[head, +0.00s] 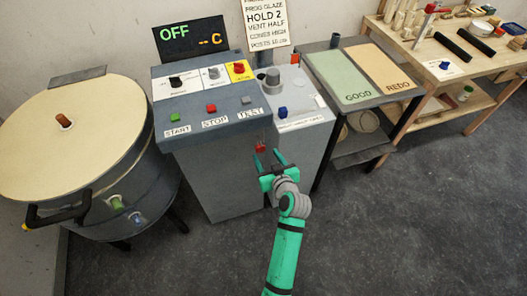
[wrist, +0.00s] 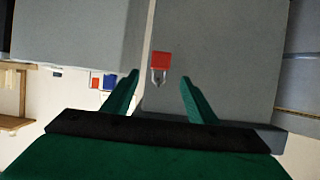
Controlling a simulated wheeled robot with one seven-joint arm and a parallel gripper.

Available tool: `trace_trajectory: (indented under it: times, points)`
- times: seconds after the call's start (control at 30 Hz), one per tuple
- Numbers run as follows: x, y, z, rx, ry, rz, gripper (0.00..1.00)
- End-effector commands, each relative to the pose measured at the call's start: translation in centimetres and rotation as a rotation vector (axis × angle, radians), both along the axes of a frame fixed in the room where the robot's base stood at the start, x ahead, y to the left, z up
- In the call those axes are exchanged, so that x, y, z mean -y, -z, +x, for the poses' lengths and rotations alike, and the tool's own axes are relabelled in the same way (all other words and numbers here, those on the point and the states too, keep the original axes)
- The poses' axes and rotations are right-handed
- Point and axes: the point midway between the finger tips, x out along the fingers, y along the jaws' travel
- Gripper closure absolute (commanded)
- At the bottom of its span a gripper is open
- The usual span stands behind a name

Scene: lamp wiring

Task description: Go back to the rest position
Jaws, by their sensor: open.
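My gripper (head: 269,164) is at the end of my green arm, low in front of the grey control cabinets in the head view. Its two green fingers are apart in the wrist view (wrist: 160,92), with nothing between them. A red padlock-like piece (wrist: 160,62) with a metal loop shows just beyond the fingertips, against the grey cabinet face. The same red piece (head: 261,147) shows near the fingertips in the head view. I cannot tell whether the fingers touch anything.
A grey control cabinet (head: 219,180) with several buttons stands behind my gripper, under a display (head: 190,38) reading OFF. A round kiln (head: 60,140) stands left. A table with GOOD (head: 345,78) and REDO (head: 385,68) panels and a wooden workbench (head: 425,40) stand right. The floor (head: 400,230) at right is clear.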

Motion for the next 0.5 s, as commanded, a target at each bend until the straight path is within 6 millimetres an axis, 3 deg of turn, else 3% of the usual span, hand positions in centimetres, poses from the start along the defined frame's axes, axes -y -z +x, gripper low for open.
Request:
trace_trajectory:
  times: [0.2, 0.5]
  points:
    - [0.5, -0.7, -1.7, 0.000, -0.002, -0.001, 0.47]
    - [0.3, -0.6, -1.9, -0.002, -0.003, 0.000, 0.47]
